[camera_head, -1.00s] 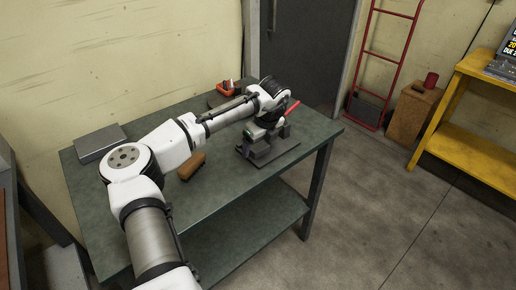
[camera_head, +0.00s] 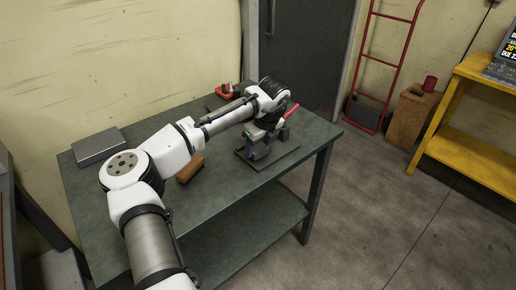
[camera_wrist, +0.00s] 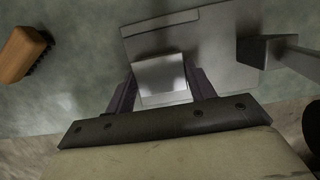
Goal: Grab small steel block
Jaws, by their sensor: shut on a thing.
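The small steel block (camera_wrist: 160,76) shows in the wrist view as a bright, square-faced grey piece between two dark fingers. My gripper (camera_wrist: 161,82) is shut on it, one finger on each side. In the head view my gripper (camera_head: 257,147) points down over the dark base plate (camera_head: 281,158) on the green bench. There the block is hard to make out beneath my wrist. I cannot tell whether the block still touches the plate, which also shows behind it in the wrist view (camera_wrist: 215,45).
A dark upright block (camera_head: 283,134) and a red handle (camera_head: 291,110) stand close to my gripper's right. A brown brush (camera_head: 190,169) lies left of the plate. A grey flat box (camera_head: 98,146) and a red tool (camera_head: 229,90) lie farther off on the bench (camera_head: 215,195).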

